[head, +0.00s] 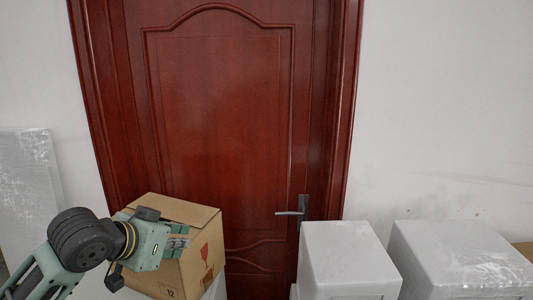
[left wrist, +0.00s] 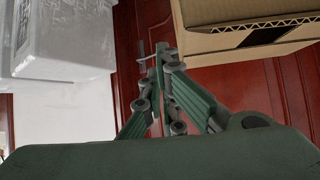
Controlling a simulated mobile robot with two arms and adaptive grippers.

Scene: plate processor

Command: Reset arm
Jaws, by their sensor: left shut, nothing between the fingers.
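My left arm comes in from the lower left of the head view. Its gripper (head: 182,243) is shut and empty, in front of a brown cardboard box (head: 205,258). In the left wrist view the gripper's fingers (left wrist: 160,52) come together with nothing between them. The box (left wrist: 245,25) shows there at the upper right, beside the fingertips. I cannot tell whether the gripper touches the box. My right gripper is in neither view.
A dark red door (head: 215,120) with a metal handle (head: 292,212) stands behind. White wrapped blocks (head: 345,250) and (head: 455,255) stand at the lower right. A white wrapped panel (head: 28,185) leans at the left. White wall (head: 440,100) fills the upper right.

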